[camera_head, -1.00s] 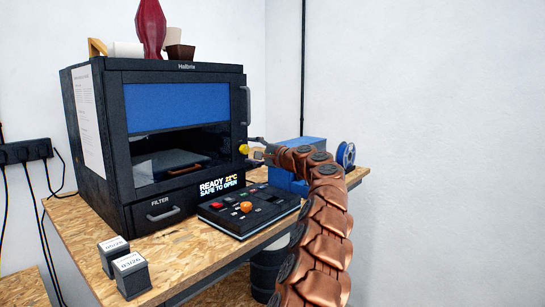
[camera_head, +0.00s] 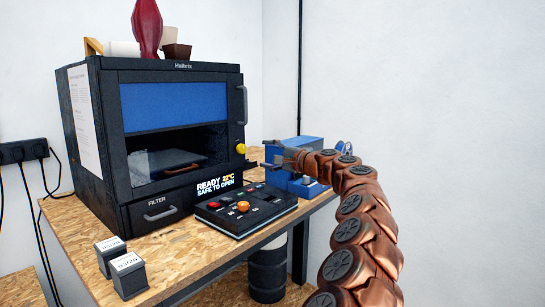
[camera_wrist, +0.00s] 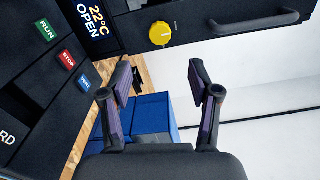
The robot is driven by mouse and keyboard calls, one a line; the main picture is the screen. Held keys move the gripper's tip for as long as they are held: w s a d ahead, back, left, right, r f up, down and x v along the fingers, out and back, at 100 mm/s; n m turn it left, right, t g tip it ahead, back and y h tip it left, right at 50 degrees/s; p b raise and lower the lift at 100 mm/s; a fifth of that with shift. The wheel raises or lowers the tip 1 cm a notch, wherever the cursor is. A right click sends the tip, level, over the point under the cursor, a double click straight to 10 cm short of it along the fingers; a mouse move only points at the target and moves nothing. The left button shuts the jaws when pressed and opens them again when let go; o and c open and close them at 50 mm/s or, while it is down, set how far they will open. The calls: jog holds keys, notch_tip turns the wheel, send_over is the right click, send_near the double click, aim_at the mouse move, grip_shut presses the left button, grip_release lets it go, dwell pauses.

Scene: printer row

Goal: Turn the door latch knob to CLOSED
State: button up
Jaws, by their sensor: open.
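The yellow door latch knob (camera_head: 240,148) is on the right front edge of the black printer (camera_head: 110,165), below the door handle. In the wrist view the knob (camera_wrist: 160,34) is ahead of the fingers, with a pale mark on its face; I cannot read its setting. My gripper (camera_head: 267,154) is open and empty, to the right of the knob and clear of it. In the wrist view its two fingers (camera_wrist: 158,75) are spread apart with a gap between them and the knob. The READY, 22°C, SAFE TO OPEN display (camera_head: 215,184) is lit.
A control box (camera_head: 245,222) with coloured buttons sits in front of the printer. A blue box (camera_head: 308,148) stands behind my gripper. The door handle (camera_wrist: 255,24) sticks out near the knob. Two small labelled blocks (camera_head: 127,275) stand at the table's front left.

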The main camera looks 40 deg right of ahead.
jog(key=shift+v, duration=0.8)
